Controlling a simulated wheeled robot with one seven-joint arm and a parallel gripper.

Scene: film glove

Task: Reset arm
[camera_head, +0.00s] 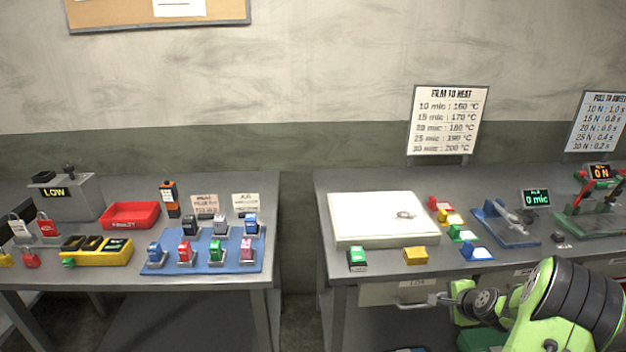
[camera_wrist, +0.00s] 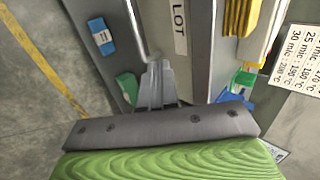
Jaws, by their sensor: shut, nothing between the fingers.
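My arm comes in from the lower right in the head view. My gripper (camera_head: 438,299) is at its left end, low in front of the right bench and close to a drawer (camera_head: 380,294) with a LOT label. In the wrist view my gripper (camera_wrist: 157,75) is shut, with no object visible between its fingers. The drawer's grey handle bar (camera_wrist: 137,30) runs just beyond the fingertips; I cannot tell whether they touch. The LOT label (camera_wrist: 181,28) is beside it.
The right bench holds a white plate (camera_head: 375,212), several coloured blocks, a blue device (camera_head: 508,228) and a green device (camera_head: 590,220). The left bench holds a red tray (camera_head: 130,216) and a blue mat (camera_head: 205,267) with several items. A gap separates the benches.

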